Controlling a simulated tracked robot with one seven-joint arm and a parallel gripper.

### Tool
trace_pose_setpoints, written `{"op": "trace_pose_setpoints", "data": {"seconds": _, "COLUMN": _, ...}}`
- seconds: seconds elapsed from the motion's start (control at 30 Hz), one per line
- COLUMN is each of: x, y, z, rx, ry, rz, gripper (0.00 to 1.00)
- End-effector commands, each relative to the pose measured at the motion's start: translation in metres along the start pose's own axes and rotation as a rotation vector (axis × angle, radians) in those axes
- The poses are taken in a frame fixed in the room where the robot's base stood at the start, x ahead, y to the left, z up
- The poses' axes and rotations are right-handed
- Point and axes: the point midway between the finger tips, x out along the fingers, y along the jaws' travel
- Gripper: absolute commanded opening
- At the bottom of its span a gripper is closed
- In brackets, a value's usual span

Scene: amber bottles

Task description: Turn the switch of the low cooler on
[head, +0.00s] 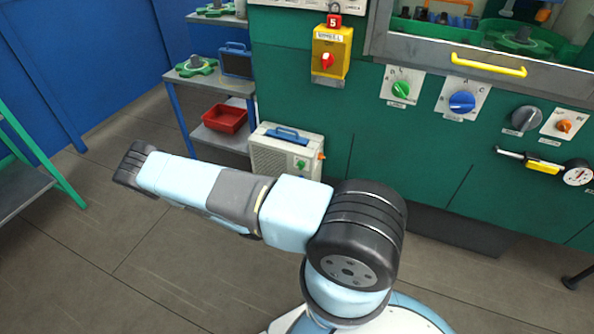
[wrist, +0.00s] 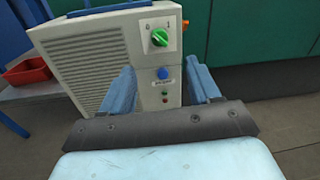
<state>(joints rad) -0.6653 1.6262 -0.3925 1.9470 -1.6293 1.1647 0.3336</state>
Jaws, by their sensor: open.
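The low cooler (head: 262,153) is a beige box with a louvred front and a blue top handle, standing on the floor against the green wall. Its switch (head: 301,164) is a small green knob on a white plate. In the wrist view the cooler (wrist: 85,70) fills the upper left, and the green switch (wrist: 160,37) sits between marks 0 and 1. The knob's bar seems tilted towards 0, but it is small. My gripper (wrist: 161,70) is open and empty, its blue fingers apart below the switch. I cannot make out the gripper in the head view.
Below the switch are a blue button (wrist: 162,73) and small red and green lamps. An orange part (head: 321,155) juts from the cooler's right side. A shelf with a red bin (head: 224,118) stands left. Wall knobs and a yellow box (head: 330,50) are above.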

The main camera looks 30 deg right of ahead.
Motion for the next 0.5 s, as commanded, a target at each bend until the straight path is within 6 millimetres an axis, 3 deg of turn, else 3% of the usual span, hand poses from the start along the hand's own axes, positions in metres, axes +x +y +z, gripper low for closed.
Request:
{"op": "trace_pose_setpoints", "data": {"seconds": 0.27, "x": 0.011, "y": -0.002, "z": -0.009, "rx": -0.023, "ry": -0.005, "rz": 0.025, "gripper": 0.62}}
{"op": "trace_pose_setpoints", "data": {"seconds": 0.5, "x": 0.049, "y": -0.002, "z": -0.009, "rx": -0.022, "ry": -0.005, "rz": 0.023, "gripper": 0.62}}
